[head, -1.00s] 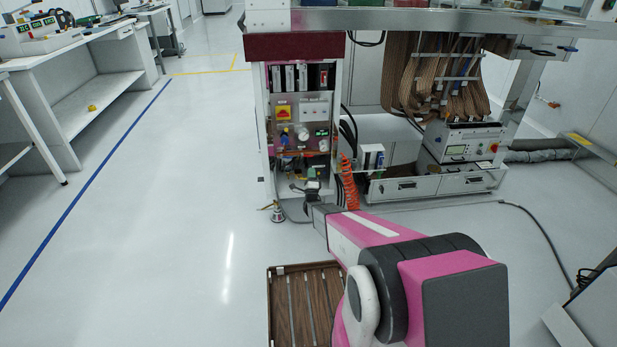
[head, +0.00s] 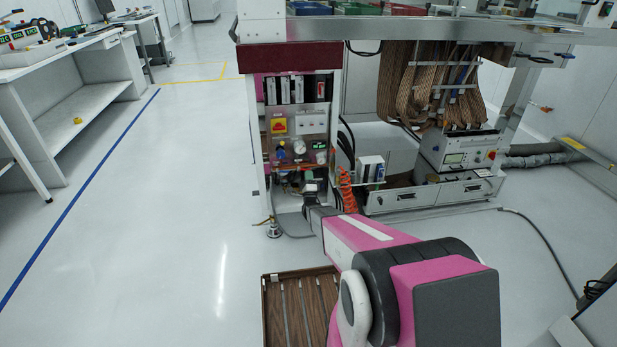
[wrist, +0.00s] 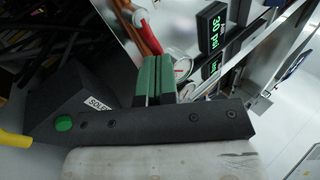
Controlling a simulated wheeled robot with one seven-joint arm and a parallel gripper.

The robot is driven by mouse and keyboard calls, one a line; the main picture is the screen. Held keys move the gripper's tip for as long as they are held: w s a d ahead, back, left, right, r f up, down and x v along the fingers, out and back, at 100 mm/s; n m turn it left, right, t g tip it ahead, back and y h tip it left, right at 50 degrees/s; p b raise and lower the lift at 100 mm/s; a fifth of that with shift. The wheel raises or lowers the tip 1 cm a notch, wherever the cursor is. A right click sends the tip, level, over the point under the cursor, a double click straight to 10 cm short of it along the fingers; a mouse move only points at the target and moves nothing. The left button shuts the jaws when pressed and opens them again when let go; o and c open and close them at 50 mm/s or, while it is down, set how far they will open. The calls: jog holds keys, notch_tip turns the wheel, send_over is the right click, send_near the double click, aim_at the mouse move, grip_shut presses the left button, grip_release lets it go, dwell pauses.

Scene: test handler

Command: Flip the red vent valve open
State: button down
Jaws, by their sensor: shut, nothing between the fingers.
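The red valve lever (wrist: 148,34) shows at the top of the wrist view, sloping down toward my fingertips. My gripper (wrist: 155,60) has green fingers held together with nothing between them. Its tips are close to the lever's lower end; whether they touch it I cannot tell. In the head view my gripper (head: 310,180) is at the lower part of the open cabinet, mostly hidden by dark fittings and my wrist. A reddish strip of the valve area (head: 292,166) shows just above it, too small to tell the lever's position.
A round gauge (wrist: 182,63) and a green digital display (wrist: 212,27) are right beside the fingers. An orange coiled hose (head: 347,190) hangs to the right. The floor at left is clear.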

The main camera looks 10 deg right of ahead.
jog(key=shift+d+r+n+y, duration=0.1)
jog(key=shift+r+n+y, duration=0.05)
jog(key=shift+n+y, duration=0.45)
jog(key=shift+r+n+y, duration=0.15)
jog(key=shift+n+y, duration=0.35)
jog(key=shift+n, duration=0.2)
jog(key=r+n+g+y, duration=0.1)
jog(key=n+g+y, duration=0.1)
jog(key=n, duration=0.5)
jog(key=a+r+n+g+y, duration=0.1)
jog(key=r+n+g+y, duration=0.1)
jog(key=n+y, duration=0.3)
jog(key=r+n+g+y, duration=0.1)
jog(key=n+g+y, duration=0.2)
jog(key=n, duration=0.6)
jog(key=shift+a+r+y, duration=0.35)
jog(key=shift+a+y, duration=0.05)
jog(key=shift+y, duration=0.3)
